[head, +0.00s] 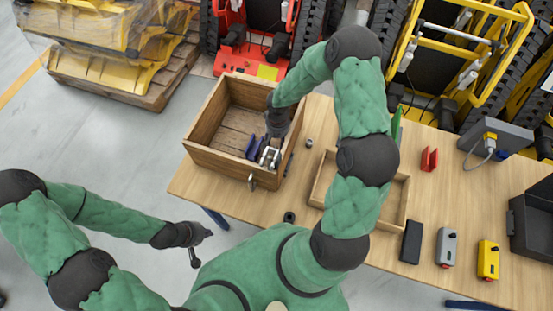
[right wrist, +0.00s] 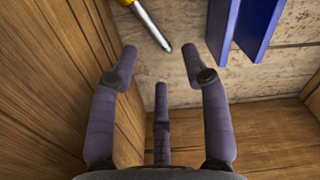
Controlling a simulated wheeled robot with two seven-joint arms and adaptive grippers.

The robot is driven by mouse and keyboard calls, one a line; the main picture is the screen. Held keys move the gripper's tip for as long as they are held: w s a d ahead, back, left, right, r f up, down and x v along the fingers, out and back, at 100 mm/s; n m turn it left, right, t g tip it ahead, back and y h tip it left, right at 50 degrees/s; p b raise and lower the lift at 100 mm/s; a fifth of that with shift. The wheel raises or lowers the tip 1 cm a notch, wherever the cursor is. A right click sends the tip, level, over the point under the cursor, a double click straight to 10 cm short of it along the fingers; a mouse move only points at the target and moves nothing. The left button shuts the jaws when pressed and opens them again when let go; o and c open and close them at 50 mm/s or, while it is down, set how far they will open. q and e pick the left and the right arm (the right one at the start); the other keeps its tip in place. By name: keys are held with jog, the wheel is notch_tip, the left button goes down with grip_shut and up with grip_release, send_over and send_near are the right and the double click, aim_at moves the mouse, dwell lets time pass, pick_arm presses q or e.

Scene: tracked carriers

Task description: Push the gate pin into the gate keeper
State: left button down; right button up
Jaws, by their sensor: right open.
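My right gripper (head: 269,150) reaches down into the deep wooden box (head: 207,160) on the table. In the right wrist view its purple-grey fingers (right wrist: 160,58) are spread with nothing between them. A blue part (head: 251,147) with two upright plates lies in the box and also shows at the wrist view's top right (right wrist: 250,28). A yellow-handled rod with a metal tip (right wrist: 152,25) lies beyond the fingers. A small metal piece (head: 251,182) is at the box's front wall. I cannot identify the gate pin or keeper with certainty. My left gripper (head: 197,246) hangs clear of the table.
A shallow wooden tray (head: 399,207) is partly behind my right arm. A red bracket (head: 429,160), a grey device (head: 447,247), a yellow device (head: 488,260) and a black bin (head: 535,225) stand on the table. Tracked carriers stand behind. Box walls are close around the right fingers.

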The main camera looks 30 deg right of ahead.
aim_at(277, 148)
notch_tip(277, 148, down, 4)
jog(key=shift+f+b, duration=0.25)
jog(key=shift+b, duration=0.15)
grip_shut()
notch_tip(277, 148, up, 28)
jog(key=p, duration=0.4)
dwell(0.6)
